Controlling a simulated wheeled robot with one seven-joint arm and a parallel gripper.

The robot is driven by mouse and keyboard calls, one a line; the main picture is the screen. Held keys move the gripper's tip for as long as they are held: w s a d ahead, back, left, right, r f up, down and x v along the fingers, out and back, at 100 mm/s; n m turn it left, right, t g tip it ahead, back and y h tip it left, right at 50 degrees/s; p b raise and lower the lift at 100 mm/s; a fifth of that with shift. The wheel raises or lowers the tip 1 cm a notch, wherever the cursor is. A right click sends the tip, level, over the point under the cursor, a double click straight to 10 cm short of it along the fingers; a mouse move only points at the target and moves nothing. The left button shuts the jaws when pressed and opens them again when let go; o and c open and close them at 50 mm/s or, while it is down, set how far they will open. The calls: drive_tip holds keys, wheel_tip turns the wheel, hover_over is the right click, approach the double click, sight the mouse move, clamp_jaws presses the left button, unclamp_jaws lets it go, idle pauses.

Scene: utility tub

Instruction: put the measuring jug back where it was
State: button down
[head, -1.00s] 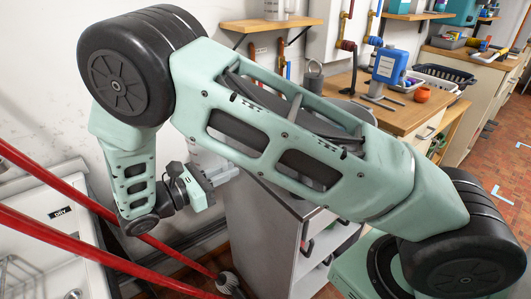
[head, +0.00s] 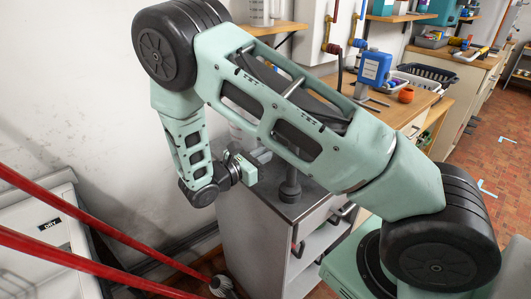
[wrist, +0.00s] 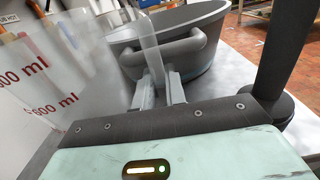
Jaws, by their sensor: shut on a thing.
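The measuring jug (wrist: 65,75) is clear plastic with red "600 ml" marks. It fills the left of the wrist view, close to the camera. My gripper (wrist: 172,88) is shut on the jug, with its fingers at the clear handle strip. In the head view my gripper (head: 265,157) is over the grey top of a cabinet (head: 300,208). There the jug is mostly hidden behind my arm. I cannot tell whether the jug's base touches the cabinet top.
A grey tub (wrist: 185,45) with a thick handle stands just beyond my fingers. A dark post on a round base (wrist: 280,75) stands to the right; it also shows in the head view (head: 290,188). Red poles (head: 90,262) cross the lower left.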

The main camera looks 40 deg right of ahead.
drive_tip(key=shift+a+f, duration=0.1)
drive_tip(key=shift+a, duration=0.05)
drive_tip(key=shift+f, duration=0.15)
drive_tip(key=c, duration=1.5)
unclamp_jaws()
drive_tip(key=shift+o, duration=0.2)
